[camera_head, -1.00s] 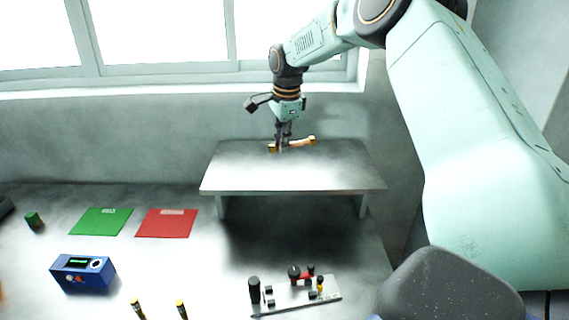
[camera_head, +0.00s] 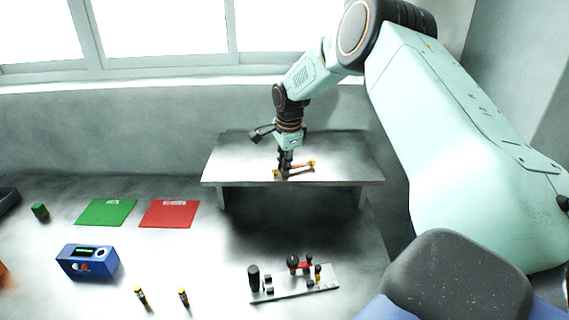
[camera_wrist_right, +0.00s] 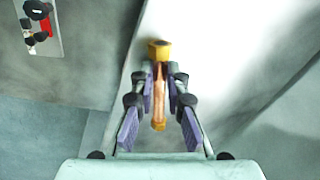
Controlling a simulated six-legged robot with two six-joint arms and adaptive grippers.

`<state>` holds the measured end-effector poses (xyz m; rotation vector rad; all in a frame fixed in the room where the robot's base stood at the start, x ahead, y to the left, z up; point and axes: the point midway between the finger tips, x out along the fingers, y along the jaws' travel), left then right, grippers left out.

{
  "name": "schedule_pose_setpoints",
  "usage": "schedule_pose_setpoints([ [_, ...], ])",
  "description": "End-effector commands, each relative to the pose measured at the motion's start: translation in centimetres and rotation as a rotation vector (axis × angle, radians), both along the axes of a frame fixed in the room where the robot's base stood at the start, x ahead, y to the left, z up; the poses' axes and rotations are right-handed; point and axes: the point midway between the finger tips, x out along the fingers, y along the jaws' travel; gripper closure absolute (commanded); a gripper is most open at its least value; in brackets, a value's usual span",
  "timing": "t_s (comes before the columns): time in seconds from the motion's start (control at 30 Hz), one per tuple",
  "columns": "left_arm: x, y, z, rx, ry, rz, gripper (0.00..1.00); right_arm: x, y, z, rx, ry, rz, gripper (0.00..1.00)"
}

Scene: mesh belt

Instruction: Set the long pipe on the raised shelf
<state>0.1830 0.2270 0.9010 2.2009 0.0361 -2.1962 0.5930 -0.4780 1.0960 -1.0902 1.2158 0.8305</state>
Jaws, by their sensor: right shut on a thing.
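The long pipe (camera_head: 302,167) is a copper-coloured tube with brass-coloured ends. My right gripper (camera_head: 284,173) is shut on it, over the raised shelf (camera_head: 235,172). The pipe lies roughly level and a shadow shows close beneath it; I cannot tell whether it touches the shelf top. In the right wrist view the pipe (camera_wrist_right: 159,100) runs between the fingers of my right gripper (camera_wrist_right: 160,88), with its brass end beyond the tips. The pale shelf top (camera_wrist_right: 205,45) shows behind it. My left gripper is not in view.
A green mat (camera_head: 105,212) and a red mat (camera_head: 169,214) lie left of the shelf. A blue device (camera_head: 87,260), two small yellow-black cylinders (camera_head: 184,297) and a rack with parts (camera_head: 295,287) stand in front. A wall and window are behind. The shelf top is otherwise clear.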

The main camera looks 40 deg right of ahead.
Motion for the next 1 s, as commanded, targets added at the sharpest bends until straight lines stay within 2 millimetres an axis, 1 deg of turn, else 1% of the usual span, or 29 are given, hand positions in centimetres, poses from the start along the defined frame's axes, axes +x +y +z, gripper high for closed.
schedule_pose_setpoints([
  [0.1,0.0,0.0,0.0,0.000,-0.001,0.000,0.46,0.0,0.0,-0.3,0.000,0.000,0.000,1.00],
  [0.13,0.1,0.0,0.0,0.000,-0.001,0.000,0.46,0.0,0.0,-0.2,0.000,0.000,0.000,0.84],
  [0.2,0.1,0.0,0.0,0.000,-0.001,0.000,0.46,0.0,0.0,-0.2,0.000,0.001,0.000,0.78],
  [0.53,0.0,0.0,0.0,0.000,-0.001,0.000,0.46,-0.1,0.0,-0.3,0.001,0.002,0.000,0.77],
  [0.67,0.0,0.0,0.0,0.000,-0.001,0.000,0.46,-0.1,0.0,0.3,0.001,0.001,0.000,0.77],
  [0.77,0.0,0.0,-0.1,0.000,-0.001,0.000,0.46,-0.2,0.1,1.5,0.002,-0.002,-0.002,0.77],
  [1.0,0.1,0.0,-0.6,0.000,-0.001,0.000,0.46,-1.1,0.4,6.1,0.002,-0.004,0.000,0.77],
])
